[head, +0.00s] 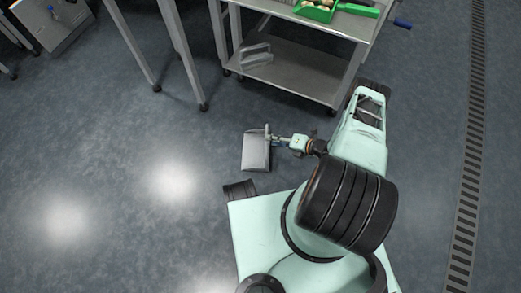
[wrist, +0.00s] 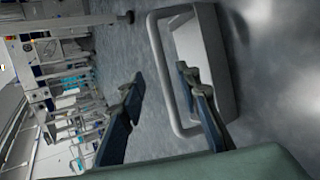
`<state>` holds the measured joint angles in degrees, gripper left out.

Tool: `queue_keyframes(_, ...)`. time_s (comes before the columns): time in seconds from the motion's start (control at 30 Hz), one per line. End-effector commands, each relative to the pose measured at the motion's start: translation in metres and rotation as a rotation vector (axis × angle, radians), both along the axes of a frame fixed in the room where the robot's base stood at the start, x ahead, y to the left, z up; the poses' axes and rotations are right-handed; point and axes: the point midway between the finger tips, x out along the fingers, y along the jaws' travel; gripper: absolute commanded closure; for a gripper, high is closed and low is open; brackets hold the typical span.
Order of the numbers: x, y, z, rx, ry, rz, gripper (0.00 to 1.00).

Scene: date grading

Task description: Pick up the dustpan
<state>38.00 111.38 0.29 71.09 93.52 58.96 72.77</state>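The dustpan (head: 256,154) is a pale grey pan with a looped handle. In the head view it is on or just above the floor, left of my gripper (head: 276,140). In the wrist view the dustpan (wrist: 210,60) fills the upper middle, its handle bar running down its left side. My gripper (wrist: 160,76) is open there, with its blue and dark fingers apart. The handle bar appears between the fingertips, and the right finger overlaps the loop and hides part of the pan. I cannot tell whether either finger touches it.
A metal cart (head: 300,80) stands just behind the dustpan, with a clear or grey item (head: 255,55) on its lower shelf and a green scoop (head: 318,10) on top. Table legs (head: 178,55) stand further left. The floor (head: 110,150) at left is clear. A drain grate (head: 469,150) runs along the right.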

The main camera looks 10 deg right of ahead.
Motion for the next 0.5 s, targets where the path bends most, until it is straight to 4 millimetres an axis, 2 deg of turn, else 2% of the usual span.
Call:
queue_keyframes(0.17, 0.008, 0.020, -0.023, 0.000, 0.000, 0.005, 0.69)
queue_keyframes(0.3, 0.017, 0.029, -0.029, -0.001, -0.001, 0.002, 0.69)
queue_keyframes(0.5, 0.019, 0.030, -0.029, -0.001, 0.000, 0.001, 0.69)
